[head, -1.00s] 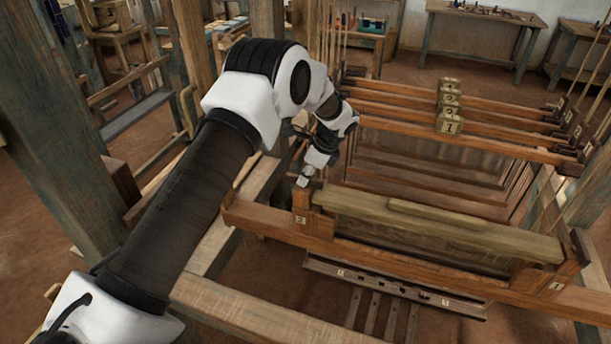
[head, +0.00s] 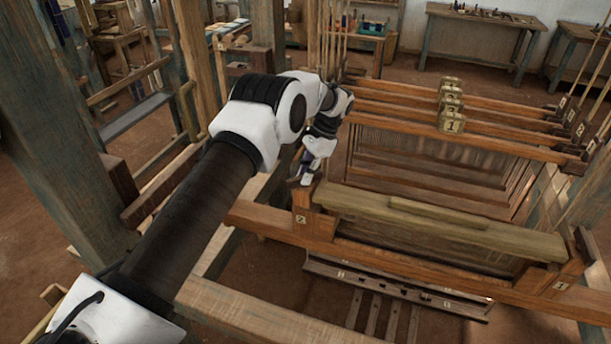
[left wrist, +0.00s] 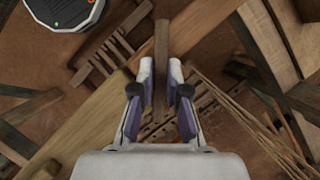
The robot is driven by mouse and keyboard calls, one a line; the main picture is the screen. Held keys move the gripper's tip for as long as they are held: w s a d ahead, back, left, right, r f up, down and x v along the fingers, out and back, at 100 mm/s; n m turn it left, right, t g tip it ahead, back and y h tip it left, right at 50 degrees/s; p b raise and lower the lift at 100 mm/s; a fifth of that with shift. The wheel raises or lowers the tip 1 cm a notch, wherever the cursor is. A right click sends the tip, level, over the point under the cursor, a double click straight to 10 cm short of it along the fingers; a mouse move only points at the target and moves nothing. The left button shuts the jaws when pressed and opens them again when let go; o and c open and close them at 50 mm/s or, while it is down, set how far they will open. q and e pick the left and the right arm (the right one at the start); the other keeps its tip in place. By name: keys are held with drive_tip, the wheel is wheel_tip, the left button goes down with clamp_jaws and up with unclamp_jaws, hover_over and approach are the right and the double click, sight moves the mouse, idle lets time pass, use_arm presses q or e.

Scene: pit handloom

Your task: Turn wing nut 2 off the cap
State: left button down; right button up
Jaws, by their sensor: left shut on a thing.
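The cap (head: 370,212) is a long olive-brown wooden beam lying along the top of the batten, over the reed. Its left end is by the post marked 2 (head: 300,219); its right end is by the post marked 1 (head: 560,287). My left gripper (head: 303,180) points down at the cap's left end, above the post marked 2. In the left wrist view my left gripper's fingers (left wrist: 161,66) are close together, with a narrow brown wooden bar (left wrist: 161,38) showing between and beyond them. Wing nut 2 is hidden at the fingertips. My right gripper is out of view.
Shafts with numbered blocks (head: 452,122) hang behind the batten. Treadles (head: 382,312) lie below it. A thick loom post (head: 70,120) stands at the left, near my arm. Workbenches (head: 485,20) stand far back.

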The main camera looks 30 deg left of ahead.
use_arm(q)
drive_tip(key=n, duration=0.2)
drive_tip(key=n+h, duration=0.1)
drive_tip(key=n, duration=0.1)
drive_tip(key=shift+f+n+g+h+b, duration=0.15)
drive_tip(key=shift+n+g+h+b, duration=0.15)
drive_tip(key=shift+g+b, duration=0.1)
drive_tip(key=shift+a+n+h, duration=0.1)
drive_tip(key=shift+n+h, duration=0.7)
drive_tip(key=shift+n, duration=1.2)
drive_tip(key=c, duration=1.2)
unclamp_jaws()
drive_tip(key=shift+w, duration=0.15)
wheel_tip(320, 180, up, 10)
drive_tip(key=shift+r, duration=0.1)
